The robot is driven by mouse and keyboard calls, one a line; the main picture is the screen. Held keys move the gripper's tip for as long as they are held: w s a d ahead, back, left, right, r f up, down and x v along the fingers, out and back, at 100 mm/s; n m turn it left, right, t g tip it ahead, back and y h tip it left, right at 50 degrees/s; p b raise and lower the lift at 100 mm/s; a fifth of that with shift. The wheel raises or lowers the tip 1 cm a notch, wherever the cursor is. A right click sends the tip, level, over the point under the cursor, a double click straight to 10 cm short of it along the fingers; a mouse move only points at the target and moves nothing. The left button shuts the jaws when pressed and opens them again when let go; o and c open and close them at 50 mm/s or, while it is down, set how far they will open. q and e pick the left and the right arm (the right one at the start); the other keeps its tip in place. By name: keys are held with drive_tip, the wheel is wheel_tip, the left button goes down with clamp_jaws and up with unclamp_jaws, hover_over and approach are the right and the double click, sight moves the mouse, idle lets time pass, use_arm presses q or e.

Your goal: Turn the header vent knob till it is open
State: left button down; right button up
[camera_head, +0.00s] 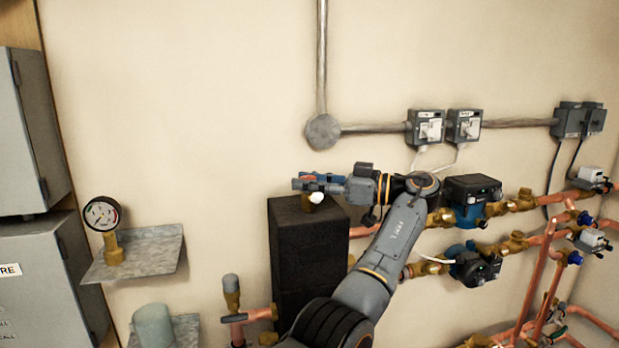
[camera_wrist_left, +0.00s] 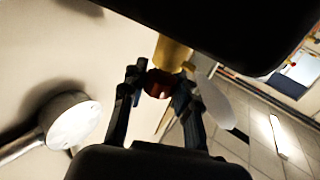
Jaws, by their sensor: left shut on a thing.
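The header vent has a small dark red knob (camera_wrist_left: 158,84) on a brass body (camera_wrist_left: 173,53). In the head view the brass body (camera_head: 309,203) stands on top of the black header block (camera_head: 310,255), mostly hidden by my gripper. My left gripper (camera_head: 306,182) reaches in from the right above the block. In the left wrist view the two fingers of my left gripper (camera_wrist_left: 161,85) are shut on the red knob, one on each side. A white rounded piece (camera_head: 317,197) shows beside the vent; a pale oval shape is next to the knob in the wrist view. My right gripper is not in view.
A pressure gauge (camera_head: 102,213) stands on a wall shelf (camera_head: 150,262) at left, near grey cabinets (camera_head: 28,130). Blue pumps (camera_head: 472,198) and copper pipes (camera_head: 548,265) fill the right. A round conduit box (camera_head: 322,131) is on the wall above my gripper.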

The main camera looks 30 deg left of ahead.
use_arm(q)
drive_tip(key=shift+r+n+g+h+p, duration=0.15)
drive_tip(key=shift+n+g+h+p, duration=0.15)
drive_tip(key=shift+n+g+p, duration=0.35)
drive_tip(key=shift+g, duration=0.45)
drive_tip(key=c, duration=1)
unclamp_jaws()
drive_tip(key=shift+a, duration=0.1)
drive_tip(key=shift+f, duration=0.2)
